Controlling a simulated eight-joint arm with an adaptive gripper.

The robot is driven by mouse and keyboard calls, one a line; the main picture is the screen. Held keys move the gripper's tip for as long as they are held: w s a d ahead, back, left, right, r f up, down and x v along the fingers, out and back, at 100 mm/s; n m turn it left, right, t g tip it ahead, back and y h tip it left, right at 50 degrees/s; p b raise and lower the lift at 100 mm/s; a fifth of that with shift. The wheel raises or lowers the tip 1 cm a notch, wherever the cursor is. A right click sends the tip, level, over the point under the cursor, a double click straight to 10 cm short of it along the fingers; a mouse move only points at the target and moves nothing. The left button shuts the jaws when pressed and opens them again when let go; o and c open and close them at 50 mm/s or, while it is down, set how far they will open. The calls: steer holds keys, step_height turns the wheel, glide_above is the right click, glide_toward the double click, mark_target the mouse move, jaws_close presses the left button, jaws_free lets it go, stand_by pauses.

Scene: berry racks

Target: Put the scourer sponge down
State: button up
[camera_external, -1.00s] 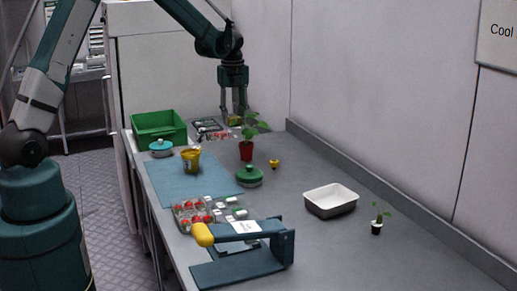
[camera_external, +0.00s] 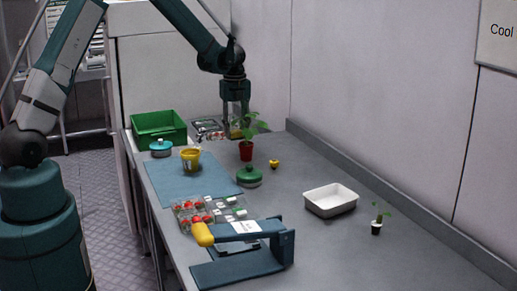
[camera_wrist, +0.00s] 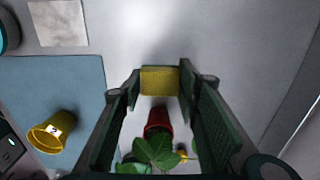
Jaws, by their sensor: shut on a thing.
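The scourer sponge (camera_wrist: 160,80) is a yellow block between the fingertips of my gripper in the wrist view. My gripper (camera_wrist: 158,82) is shut on it. In the external view my gripper (camera_external: 236,130) hangs pointing down over the far end of the table, just behind the red plant pot.
A leafy plant in a red pot (camera_external: 246,151) stands close to my gripper; it shows in the wrist view (camera_wrist: 158,118).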

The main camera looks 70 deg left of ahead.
mark_target(236, 149)
steer(key=shift+f, duration=0.35)
steer(key=shift+f, duration=1.85)
steer(key=shift+f, duration=0.15)
steer(key=o, duration=0.7)
steer(key=shift+r, duration=0.2)
step_height(236, 149, up, 12)
steer(key=shift+f, duration=0.1)
